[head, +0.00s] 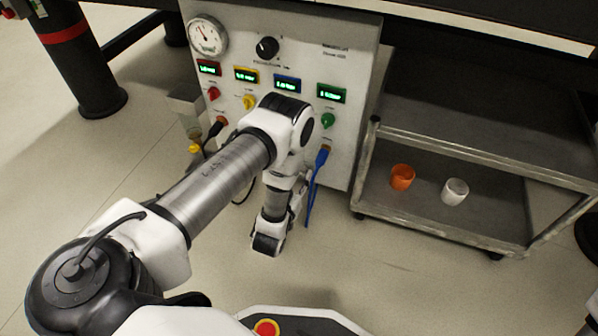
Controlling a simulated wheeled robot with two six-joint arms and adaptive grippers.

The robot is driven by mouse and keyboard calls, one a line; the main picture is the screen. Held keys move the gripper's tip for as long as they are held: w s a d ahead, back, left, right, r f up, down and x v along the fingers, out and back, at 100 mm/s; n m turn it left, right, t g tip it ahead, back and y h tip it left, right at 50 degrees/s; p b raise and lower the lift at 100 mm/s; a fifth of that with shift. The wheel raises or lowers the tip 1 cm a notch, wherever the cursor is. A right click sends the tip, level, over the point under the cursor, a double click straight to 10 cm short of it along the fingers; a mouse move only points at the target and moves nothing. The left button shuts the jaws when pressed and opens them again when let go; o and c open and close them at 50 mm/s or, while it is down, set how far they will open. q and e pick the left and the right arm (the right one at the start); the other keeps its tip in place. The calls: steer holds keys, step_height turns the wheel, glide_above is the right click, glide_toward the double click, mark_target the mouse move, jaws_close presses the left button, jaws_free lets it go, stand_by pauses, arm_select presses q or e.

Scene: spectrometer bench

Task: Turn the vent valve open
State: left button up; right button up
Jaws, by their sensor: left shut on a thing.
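The instrument panel (345,60) stands upright at the top centre. It carries a red knob (213,93), a yellow knob (249,101) and a green knob (327,119) under small lit displays. I cannot tell which part is the vent valve; my left arm hides part of the panel's lower middle. The arm crosses from the lower left to the panel, then bends down to its dark-ended wrist (268,243). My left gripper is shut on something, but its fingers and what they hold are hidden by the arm. My right gripper is out of view.
A round gauge (206,37) and a black dial (267,47) sit at the panel's top. A blue cable (315,185) hangs down the panel's front. A metal cart (440,229) with an orange cup (402,177) and a white cup (455,191) stands at right.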

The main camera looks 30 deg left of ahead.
arm_select(q)
steer(key=m+p, duration=1)
steer(key=m, duration=0.5)
steer(key=shift+w+m, duration=0.1)
steer(key=shift+m, duration=0.3)
steer(key=o, duration=1.2)
steer(key=shift+c, duration=0.2)
